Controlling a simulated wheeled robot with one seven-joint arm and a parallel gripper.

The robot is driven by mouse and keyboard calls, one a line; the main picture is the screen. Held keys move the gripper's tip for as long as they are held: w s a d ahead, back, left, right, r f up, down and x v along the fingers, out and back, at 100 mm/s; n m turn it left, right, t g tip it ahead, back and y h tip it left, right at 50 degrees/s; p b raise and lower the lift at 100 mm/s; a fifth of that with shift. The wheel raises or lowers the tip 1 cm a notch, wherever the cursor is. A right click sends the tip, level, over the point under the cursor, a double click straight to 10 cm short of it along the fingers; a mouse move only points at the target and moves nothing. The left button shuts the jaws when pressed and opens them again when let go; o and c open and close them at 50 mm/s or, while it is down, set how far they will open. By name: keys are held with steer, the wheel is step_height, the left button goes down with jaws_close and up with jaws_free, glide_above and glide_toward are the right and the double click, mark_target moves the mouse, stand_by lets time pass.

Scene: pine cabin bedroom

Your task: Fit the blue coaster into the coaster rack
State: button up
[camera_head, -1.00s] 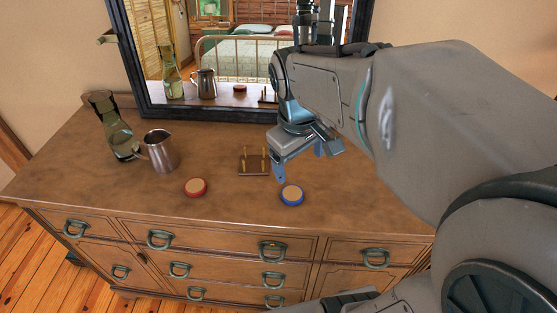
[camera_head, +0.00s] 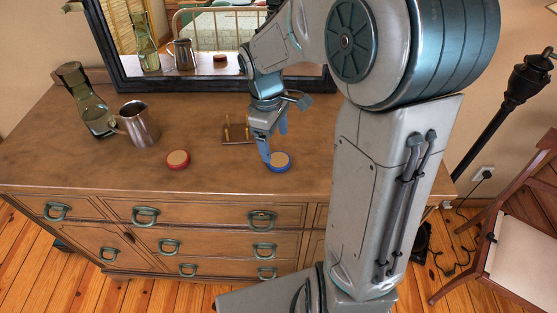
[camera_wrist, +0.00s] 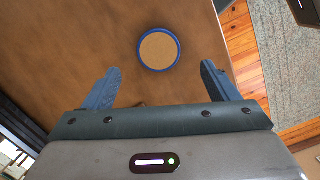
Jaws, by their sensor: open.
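The blue coaster (camera_head: 279,162) lies flat on the dresser top near its front edge. It is round, with a blue rim and a tan middle; it also shows in the wrist view (camera_wrist: 159,50), ahead of the fingertips and between their lines. My gripper (camera_head: 275,146) is open and empty, just behind and above the coaster in the head view. Its two blue fingers are spread apart in the wrist view (camera_wrist: 160,84). The coaster rack (camera_head: 237,134), a small dark wooden base with upright pegs, stands left of my gripper, behind the blue coaster.
A red coaster (camera_head: 177,160) lies to the left. A metal pitcher (camera_head: 139,124) and a green glass carafe (camera_head: 92,108) stand at the far left. A dark-framed mirror (camera_head: 215,84) stands along the back. The dresser top (camera_head: 215,178) is bare near its front edge.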

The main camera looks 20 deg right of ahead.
mark_target(278, 160)
steer(key=shift+s+d+f, duration=0.1)
steer(key=shift+d+f, duration=0.1)
steer(key=shift+f, duration=1.3)
steer(key=shift+s+d+f, duration=0.1)
steer(key=shift+d+f, duration=0.05)
steer(key=shift+f, duration=1.3)
steer(key=c, duration=1.1)
